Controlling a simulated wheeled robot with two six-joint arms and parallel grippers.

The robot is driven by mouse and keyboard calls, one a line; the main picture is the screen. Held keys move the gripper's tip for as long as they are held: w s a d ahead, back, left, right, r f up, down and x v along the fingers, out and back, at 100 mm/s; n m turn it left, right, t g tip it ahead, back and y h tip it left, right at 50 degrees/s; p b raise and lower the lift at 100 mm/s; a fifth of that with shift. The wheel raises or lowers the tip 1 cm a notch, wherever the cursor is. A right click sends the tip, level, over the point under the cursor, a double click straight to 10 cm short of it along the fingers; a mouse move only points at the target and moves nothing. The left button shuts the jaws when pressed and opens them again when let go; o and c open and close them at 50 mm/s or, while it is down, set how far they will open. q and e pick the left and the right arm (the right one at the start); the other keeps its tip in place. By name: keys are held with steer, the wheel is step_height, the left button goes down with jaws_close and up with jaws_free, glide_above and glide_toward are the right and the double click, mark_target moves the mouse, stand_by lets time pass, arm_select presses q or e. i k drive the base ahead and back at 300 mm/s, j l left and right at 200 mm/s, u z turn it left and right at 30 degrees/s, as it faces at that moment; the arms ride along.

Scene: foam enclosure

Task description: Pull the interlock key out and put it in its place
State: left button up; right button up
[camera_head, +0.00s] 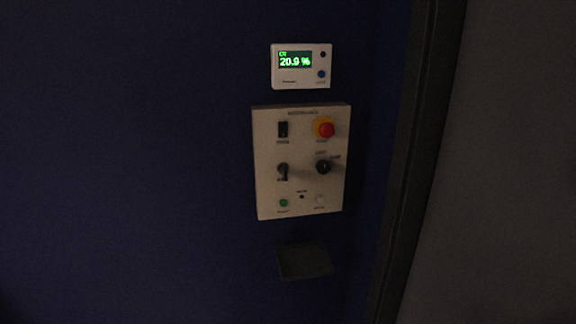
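A beige control panel (301,188) is fixed to the dark blue wall. A small dark piece that looks like the interlock key (283,172) sits at the panel's middle left and points downward. A black rotary knob (323,167) is to its right. A small dark shelf or tray (304,261) is on the wall below the panel, and I see nothing clearly lying on it. Neither of my grippers shows in the head view.
A white meter (301,82) reading 20.9 % is above the panel. The panel also has a black switch (283,129), a red emergency button (326,130) on yellow, and a green button (284,203). A dark frame edge (415,150) rises at right. The wall at left is bare.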

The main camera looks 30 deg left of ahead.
mark_target(283, 169)
steer(key=j+u, duration=0.1)
steer(key=u, duration=0.35)
steer(key=j+u, duration=0.1)
steer(key=u, duration=0.4)
